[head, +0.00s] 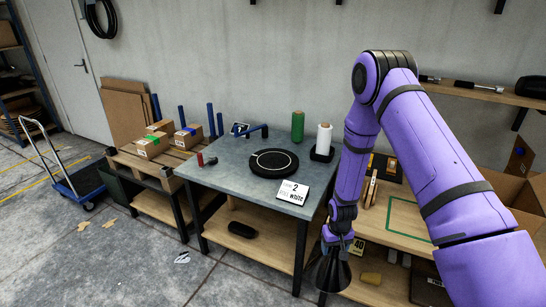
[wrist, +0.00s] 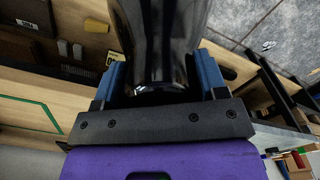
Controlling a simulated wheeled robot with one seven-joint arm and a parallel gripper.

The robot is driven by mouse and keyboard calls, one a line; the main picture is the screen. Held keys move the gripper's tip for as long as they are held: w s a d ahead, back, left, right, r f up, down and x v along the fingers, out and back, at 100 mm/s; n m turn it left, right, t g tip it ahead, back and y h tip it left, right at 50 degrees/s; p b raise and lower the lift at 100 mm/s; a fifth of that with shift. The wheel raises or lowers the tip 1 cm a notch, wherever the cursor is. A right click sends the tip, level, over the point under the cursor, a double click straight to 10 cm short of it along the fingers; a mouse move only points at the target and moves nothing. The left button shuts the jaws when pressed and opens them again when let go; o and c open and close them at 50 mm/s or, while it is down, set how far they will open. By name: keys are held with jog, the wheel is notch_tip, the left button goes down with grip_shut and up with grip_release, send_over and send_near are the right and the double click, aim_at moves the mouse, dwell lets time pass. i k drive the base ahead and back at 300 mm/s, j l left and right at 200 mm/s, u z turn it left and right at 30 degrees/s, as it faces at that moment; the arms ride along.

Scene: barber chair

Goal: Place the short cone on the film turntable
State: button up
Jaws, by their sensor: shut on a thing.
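The film turntable (head: 273,162) is a flat black disc with a pale ring line, lying on the grey-topped table; nothing stands on it. My gripper (wrist: 160,72) has its blue fingers on both sides of a glossy dark object, the short cone (wrist: 160,35), and is shut on it. In the head view the dark cone (head: 328,273) hangs below my purple arm, flaring downward. It is to the right of the grey table's front corner, lower in the picture than the turntable, and apart from it. The fingertips are hard to make out there.
A red-ended black cylinder (head: 206,161) lies left. A wooden bench (head: 405,222) with goods is on the right.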

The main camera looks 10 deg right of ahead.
aim_at(274, 160)
jog(key=i+j+z, duration=0.15)
jog(key=j, duration=0.4)
jog(key=i+j+z, duration=0.15)
jog(key=j, duration=0.45)
jog(key=j+z, duration=0.15)
jog(key=j, duration=0.45)
jog(key=i, duration=0.1)
